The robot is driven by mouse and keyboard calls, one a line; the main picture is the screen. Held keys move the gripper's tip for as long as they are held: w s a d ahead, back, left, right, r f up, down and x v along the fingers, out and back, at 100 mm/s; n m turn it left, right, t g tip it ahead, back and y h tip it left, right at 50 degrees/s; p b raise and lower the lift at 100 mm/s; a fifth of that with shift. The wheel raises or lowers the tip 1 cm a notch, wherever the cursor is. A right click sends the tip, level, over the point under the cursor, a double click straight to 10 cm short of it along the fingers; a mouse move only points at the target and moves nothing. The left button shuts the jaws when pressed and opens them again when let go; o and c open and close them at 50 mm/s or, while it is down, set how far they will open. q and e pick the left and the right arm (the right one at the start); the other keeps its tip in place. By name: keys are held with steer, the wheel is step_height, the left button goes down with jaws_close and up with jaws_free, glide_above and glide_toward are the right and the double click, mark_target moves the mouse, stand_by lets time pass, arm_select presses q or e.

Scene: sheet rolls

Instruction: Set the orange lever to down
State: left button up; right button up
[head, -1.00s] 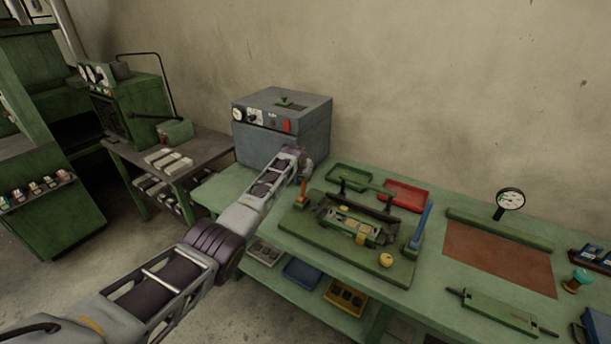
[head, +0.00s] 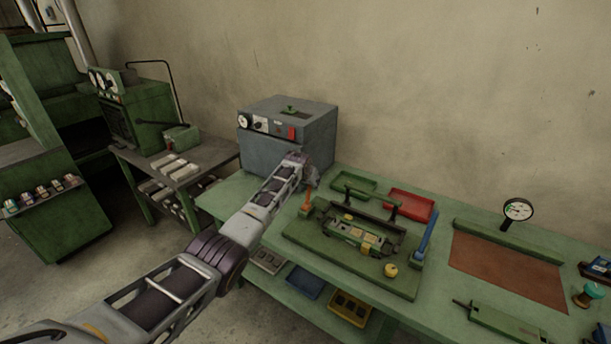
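The orange lever (head: 307,199) stands roughly upright at the left end of the green fixture board (head: 351,265) on the green table. My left arm reaches in from the lower left, and my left gripper (head: 312,178) is at its far end, just above and behind the orange lever. The gripper is small and partly hidden by its own arm, so I cannot tell whether its fingers are open or touch the lever. A blue lever (head: 426,234) stands tilted at the board's right end. My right gripper is out of view.
A grey box with a red switch (head: 291,133) stands behind my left gripper. A green tray (head: 353,184) and a red tray (head: 411,204) lie behind the board. A yellow knob (head: 390,270) is at its front right. A dial gauge (head: 517,210) stands further right.

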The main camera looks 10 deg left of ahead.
arm_select(q)
steer(key=v, duration=1.1)
stand_by(0.9)
steer(key=shift+s+a+r, duration=0.1)
steer(key=shift+r, duration=0.05)
